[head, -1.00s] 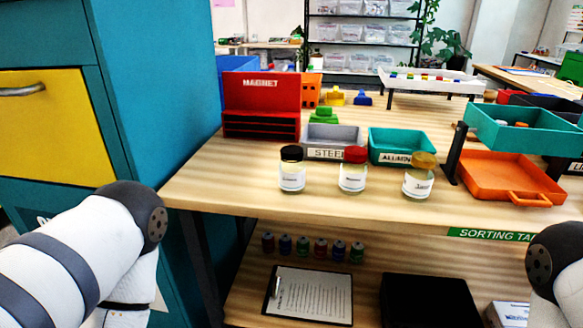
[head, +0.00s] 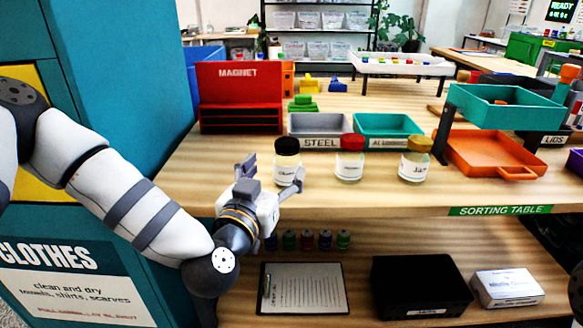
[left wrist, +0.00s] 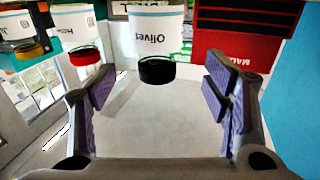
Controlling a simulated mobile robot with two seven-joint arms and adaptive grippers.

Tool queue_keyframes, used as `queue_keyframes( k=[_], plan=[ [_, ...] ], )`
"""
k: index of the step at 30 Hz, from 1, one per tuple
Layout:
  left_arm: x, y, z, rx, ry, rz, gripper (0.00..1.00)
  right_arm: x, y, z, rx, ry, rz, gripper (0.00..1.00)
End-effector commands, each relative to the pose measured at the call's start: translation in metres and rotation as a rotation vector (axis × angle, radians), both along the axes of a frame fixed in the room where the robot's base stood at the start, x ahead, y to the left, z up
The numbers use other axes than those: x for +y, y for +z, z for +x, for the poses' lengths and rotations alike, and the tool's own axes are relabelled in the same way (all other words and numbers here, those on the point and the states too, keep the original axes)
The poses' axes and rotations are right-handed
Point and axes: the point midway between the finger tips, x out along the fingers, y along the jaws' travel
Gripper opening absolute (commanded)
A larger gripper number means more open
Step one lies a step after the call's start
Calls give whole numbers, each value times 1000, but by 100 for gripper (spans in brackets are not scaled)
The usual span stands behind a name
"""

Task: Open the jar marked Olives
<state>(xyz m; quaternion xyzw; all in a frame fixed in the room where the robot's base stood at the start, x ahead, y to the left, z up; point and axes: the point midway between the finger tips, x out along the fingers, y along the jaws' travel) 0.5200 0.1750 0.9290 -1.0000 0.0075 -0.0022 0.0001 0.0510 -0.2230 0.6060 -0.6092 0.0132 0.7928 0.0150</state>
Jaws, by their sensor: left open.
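The jar marked Olives (head: 287,174) has a black lid (head: 287,146) and stands upright on the table, left of two other jars. In the left wrist view the jar (left wrist: 155,32) appears upside down, its label readable and its black lid (left wrist: 157,70) beyond the fingers. My left gripper (head: 270,176) is open, in front of the jar at the table's front edge. In the wrist view the gripper (left wrist: 160,98) has empty space between its pads, and the lid lies ahead of them. My right gripper is not in view.
A red-lidded jar (head: 350,168) and a gold-lidded jar (head: 415,169) stand to the right. Behind are a grey STEEL bin (head: 321,142), a teal bin (head: 388,124) and a red MAGNET rack (head: 238,72). An orange tray (head: 478,170) lies farther right. Bare tabletop (head: 210,165) lies left.

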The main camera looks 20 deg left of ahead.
Motion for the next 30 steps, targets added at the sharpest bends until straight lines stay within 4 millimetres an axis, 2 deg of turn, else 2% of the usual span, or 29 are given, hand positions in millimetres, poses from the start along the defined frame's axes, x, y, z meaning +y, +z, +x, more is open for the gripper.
queue_keyframes(
  k=[5, 9, 12, 19, 20, 27, 30],
  plan=[
    [-1, -6, 24, 5, 0, -1, 70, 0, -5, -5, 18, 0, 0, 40],
    [-5, -17, 50, 9, 1, -1, 70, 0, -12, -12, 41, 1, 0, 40],
    [-5, -14, 64, 6, -1, -1, 70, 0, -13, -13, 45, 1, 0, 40],
    [-6, -11, 68, 4, -3, -1, 70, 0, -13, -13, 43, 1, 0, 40],
    [-6, -11, 68, 4, -3, -1, 68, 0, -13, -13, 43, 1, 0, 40],
    [-6, -11, 68, 5, -3, -1, 13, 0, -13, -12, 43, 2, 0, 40],
    [-6, -11, 68, 3, -3, -1, 13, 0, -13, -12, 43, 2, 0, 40]
  ],
)
